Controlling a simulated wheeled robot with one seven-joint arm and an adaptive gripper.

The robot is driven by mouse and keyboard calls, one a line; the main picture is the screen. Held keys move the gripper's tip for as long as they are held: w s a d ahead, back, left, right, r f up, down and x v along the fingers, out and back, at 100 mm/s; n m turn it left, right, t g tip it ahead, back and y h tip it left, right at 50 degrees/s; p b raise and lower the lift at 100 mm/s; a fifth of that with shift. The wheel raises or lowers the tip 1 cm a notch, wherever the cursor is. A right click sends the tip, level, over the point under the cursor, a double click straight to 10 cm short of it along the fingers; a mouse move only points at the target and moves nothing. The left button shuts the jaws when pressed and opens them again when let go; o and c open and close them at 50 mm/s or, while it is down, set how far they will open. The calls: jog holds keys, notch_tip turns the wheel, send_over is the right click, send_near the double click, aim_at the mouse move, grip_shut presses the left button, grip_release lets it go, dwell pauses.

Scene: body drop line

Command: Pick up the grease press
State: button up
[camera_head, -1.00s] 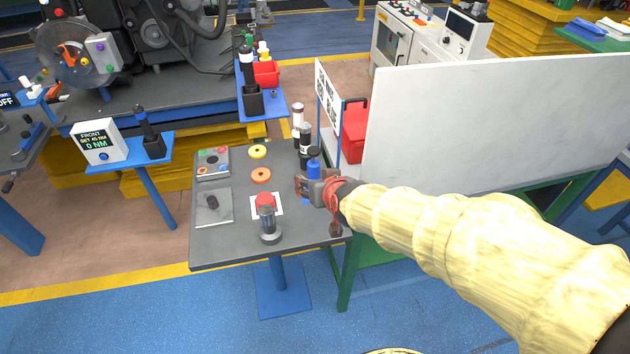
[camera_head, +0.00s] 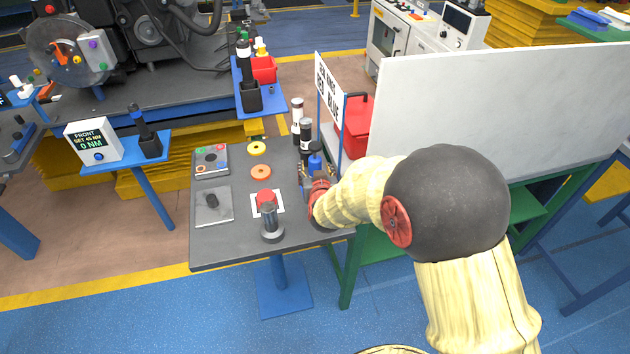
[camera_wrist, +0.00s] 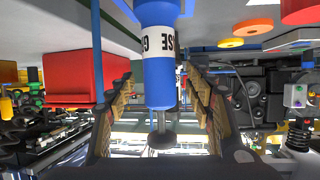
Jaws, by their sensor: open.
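The grease press is a blue cylinder with a white lettered label and a dark round knob. It stands on the grey table (camera_head: 235,253) near its right side, and its upper part shows in the head view (camera_head: 315,161). In the wrist view, which is upside down, the grease press (camera_wrist: 158,82) is between the two fingers. My gripper (camera_wrist: 160,86) is open, with one finger on each side of the press and gaps visible beside it. In the head view, my wrist hides the lower press and most of my gripper (camera_head: 315,178).
Dark bottles (camera_head: 305,131) stand just behind the press. Yellow (camera_head: 257,148) and orange (camera_head: 261,172) rings lie left of the press.

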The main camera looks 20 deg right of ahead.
jog(key=shift+x, duration=1)
grip_shut()
jog(key=shift+r, duration=0.1)
